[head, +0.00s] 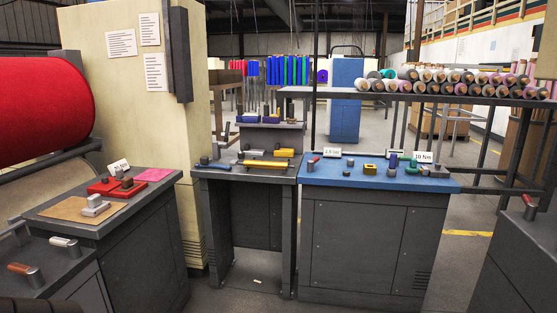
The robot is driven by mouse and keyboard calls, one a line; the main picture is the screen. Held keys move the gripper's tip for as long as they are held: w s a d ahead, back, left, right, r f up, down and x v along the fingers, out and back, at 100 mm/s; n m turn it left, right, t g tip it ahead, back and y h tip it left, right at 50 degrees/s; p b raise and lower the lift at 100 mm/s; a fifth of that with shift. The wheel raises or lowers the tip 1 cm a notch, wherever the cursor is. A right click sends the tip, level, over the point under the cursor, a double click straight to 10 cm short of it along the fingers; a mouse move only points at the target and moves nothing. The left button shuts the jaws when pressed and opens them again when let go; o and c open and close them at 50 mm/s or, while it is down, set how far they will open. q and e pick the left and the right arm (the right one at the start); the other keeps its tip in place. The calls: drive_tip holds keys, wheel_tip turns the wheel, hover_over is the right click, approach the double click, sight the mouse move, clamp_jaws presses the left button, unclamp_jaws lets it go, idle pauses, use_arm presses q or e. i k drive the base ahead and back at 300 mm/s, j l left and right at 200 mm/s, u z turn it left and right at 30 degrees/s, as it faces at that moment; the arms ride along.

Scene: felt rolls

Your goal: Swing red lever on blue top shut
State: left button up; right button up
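The blue top (345,180) covers a dark grey cabinet right of the middle. The handle points up and to the right from the post. The lever is small here, so I cannot tell how far open it is. Neither of my grippers shows in the head view, and nothing is touching the lever.
Other levers stand on the near-left cabinet (50,262) and right cabinet (510,235). Floor shows in front (240,290).

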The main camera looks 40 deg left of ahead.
sight(311, 164)
drive_tip(key=u, duration=1.2)
drive_tip(key=i+l+u, duration=0.15)
drive_tip(key=i, duration=0.25)
drive_tip(key=i+u, duration=0.15)
drive_tip(key=i, duration=0.3)
drive_tip(key=i+l+u, duration=0.15)
drive_tip(key=i, duration=0.25)
drive_tip(key=i+l+u, duration=0.1)
drive_tip(key=i+l, duration=0.2)
drive_tip(key=i, duration=0.1)
